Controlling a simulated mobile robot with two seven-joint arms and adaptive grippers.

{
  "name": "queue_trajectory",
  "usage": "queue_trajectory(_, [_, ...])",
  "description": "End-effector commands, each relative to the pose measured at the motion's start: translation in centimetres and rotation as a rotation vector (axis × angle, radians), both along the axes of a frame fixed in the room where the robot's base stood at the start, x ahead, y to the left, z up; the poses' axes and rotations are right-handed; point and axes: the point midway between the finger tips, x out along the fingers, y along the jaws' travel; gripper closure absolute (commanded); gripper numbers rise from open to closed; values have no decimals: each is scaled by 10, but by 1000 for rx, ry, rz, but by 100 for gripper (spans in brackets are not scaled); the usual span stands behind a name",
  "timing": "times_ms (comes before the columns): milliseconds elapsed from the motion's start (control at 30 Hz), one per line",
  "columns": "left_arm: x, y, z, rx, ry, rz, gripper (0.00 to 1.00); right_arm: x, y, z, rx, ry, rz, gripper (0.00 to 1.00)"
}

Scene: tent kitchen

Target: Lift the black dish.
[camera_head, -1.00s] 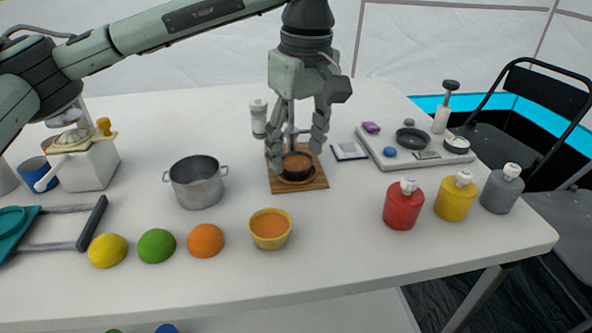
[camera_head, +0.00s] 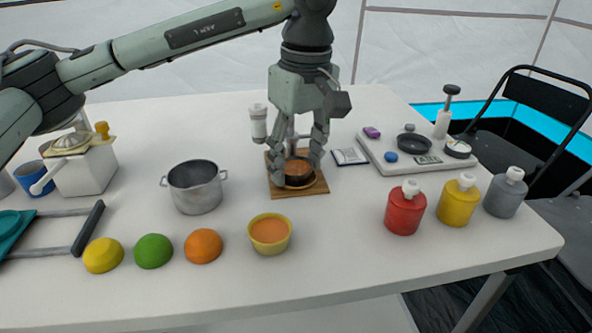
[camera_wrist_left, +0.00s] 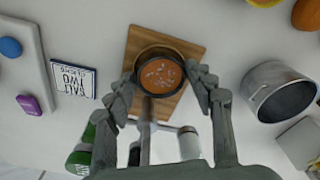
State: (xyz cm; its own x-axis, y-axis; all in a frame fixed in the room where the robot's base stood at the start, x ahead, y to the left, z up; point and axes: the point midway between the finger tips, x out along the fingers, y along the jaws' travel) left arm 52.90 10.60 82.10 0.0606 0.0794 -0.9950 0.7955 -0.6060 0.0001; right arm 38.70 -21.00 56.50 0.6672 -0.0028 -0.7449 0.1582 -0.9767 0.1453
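The black dish (camera_head: 299,181) holds an orange-brown filling and stands on a wooden board (camera_head: 316,190) in the middle of the table. My left gripper (camera_head: 296,168) comes down over it from above, with one finger on each side. In the left wrist view, the dish (camera_wrist_left: 141,66) lies between the fingertips of the left gripper (camera_wrist_left: 162,78), which stand wide apart. A small gap seems to show on each side, though contact is hard to judge. My right gripper is not in view.
A metal pot (camera_head: 196,187) and a yellow bowl (camera_head: 287,236) stand left and in front. A white shaker (camera_head: 258,122) is behind the board, with a small sign (camera_head: 350,156) to its right. Red (camera_head: 404,212) and yellow (camera_head: 458,203) bottles stand at right.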

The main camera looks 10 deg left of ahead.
Motion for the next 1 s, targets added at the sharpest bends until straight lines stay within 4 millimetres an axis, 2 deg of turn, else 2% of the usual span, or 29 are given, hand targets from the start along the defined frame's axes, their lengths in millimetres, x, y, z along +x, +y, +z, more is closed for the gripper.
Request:
queue_trajectory(33, [0,0,0,0,0,0,56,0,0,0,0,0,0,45])
queue_trajectory(133, [0,0,0,0,0,0,69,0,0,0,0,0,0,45])
queue_trajectory(167, [0,0,0,0,0,0,70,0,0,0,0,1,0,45])
queue_trajectory(367, [0,0,6,-1,-1,0,70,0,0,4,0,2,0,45])
queue_trajectory(1000, [0,0,69,-1,-2,0,70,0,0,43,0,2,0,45])
